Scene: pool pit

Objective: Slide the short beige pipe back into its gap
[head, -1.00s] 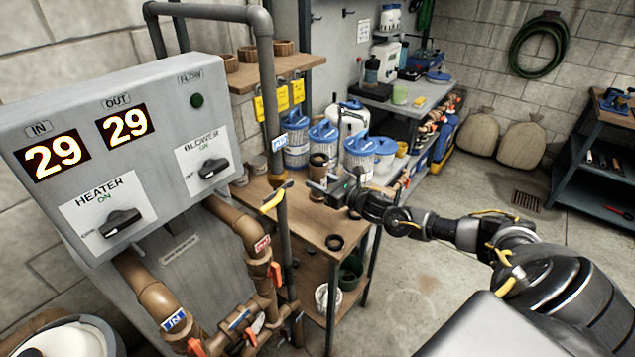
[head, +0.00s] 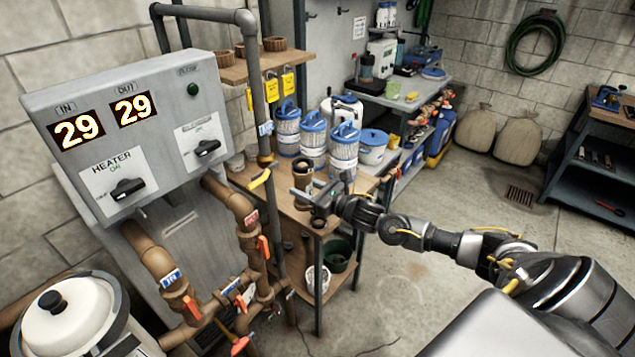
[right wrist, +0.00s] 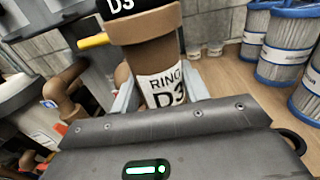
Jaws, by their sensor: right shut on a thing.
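The short beige pipe (head: 302,174) stands roughly upright at my right gripper (head: 313,194), above the wooden bench. In the right wrist view the pipe (right wrist: 148,52) is between the fingers and carries a white label reading "RING D3", with a black band marked D3 at its top. My right gripper (right wrist: 160,98) is shut on it. I cannot make out the gap's exact edges. My left gripper is not in view.
The control box (head: 130,125) and brown pipes with orange valve handles (head: 262,248) stand at left. Filter cartridges (head: 313,138) and a white bucket (head: 373,148) stand close behind the pipe. The wooden bench (head: 335,222) lies below. Open floor is at right.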

